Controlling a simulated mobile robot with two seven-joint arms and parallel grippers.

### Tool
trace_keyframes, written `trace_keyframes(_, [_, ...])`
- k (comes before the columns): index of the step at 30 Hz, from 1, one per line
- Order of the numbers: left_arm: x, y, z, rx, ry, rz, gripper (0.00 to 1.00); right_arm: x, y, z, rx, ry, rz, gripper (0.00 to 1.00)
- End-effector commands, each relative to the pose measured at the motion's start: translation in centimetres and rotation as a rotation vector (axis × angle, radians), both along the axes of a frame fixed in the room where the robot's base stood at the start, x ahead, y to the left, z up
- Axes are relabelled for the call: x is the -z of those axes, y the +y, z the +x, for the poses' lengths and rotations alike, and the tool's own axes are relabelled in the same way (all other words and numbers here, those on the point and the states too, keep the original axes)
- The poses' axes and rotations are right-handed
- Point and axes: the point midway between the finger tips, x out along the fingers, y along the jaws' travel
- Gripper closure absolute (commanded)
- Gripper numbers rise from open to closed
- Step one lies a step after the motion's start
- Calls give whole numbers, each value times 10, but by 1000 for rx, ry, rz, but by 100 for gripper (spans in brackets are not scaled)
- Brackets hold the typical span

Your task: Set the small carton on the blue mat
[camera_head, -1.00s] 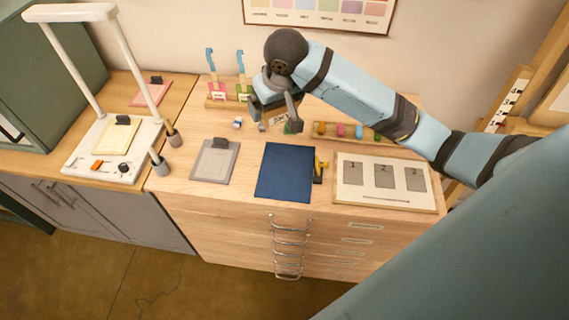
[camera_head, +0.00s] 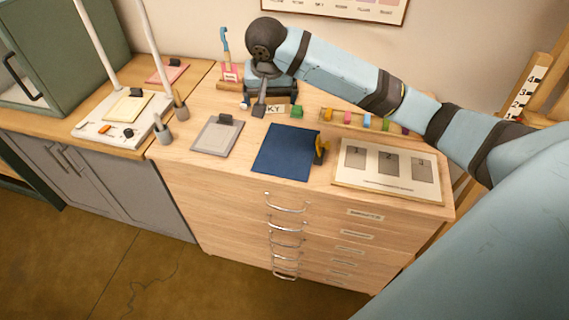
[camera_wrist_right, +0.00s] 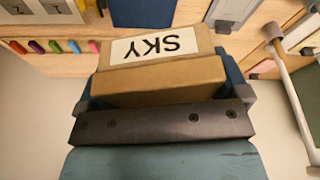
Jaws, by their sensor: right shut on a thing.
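The small carton is tan with a white label reading SKY. In the head view only part of the carton (camera_head: 276,109) shows beside my gripper finger; in the right wrist view the carton (camera_wrist_right: 205,70) fills the middle. My right gripper (camera_head: 274,103) is shut on it, with a blue finger on each side in the wrist view. It is near the back of the wooden desk top, behind the blue mat (camera_head: 286,152). The mat lies flat and bare; part of it also shows at the top of the wrist view (camera_wrist_right: 143,12). My left gripper is out of view.
A yellow-and-black tool (camera_head: 321,150) stands at the mat's right edge. A grey clipboard (camera_head: 216,135) lies left of it, and a numbered board (camera_head: 388,187) right.

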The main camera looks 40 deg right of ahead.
Motion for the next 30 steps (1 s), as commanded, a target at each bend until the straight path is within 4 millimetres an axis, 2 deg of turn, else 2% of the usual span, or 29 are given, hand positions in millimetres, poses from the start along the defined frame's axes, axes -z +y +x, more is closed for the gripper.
trace_keyframes(1, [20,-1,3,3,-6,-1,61,16,-11,5,64,-6,-4,33])
trace_keyframes(3, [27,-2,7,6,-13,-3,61,22,-22,9,141,-11,-4,33])
trace_keyframes(10, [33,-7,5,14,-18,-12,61,31,-42,14,277,-19,-3,33])
trace_keyframes(13, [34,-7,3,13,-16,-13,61,44,-43,14,289,-18,-2,33])
trace_keyframes(24, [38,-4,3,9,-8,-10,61,141,-43,14,287,-18,-4,33])
trace_keyframes(30, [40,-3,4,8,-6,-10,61,176,-43,14,286,-19,-3,33])
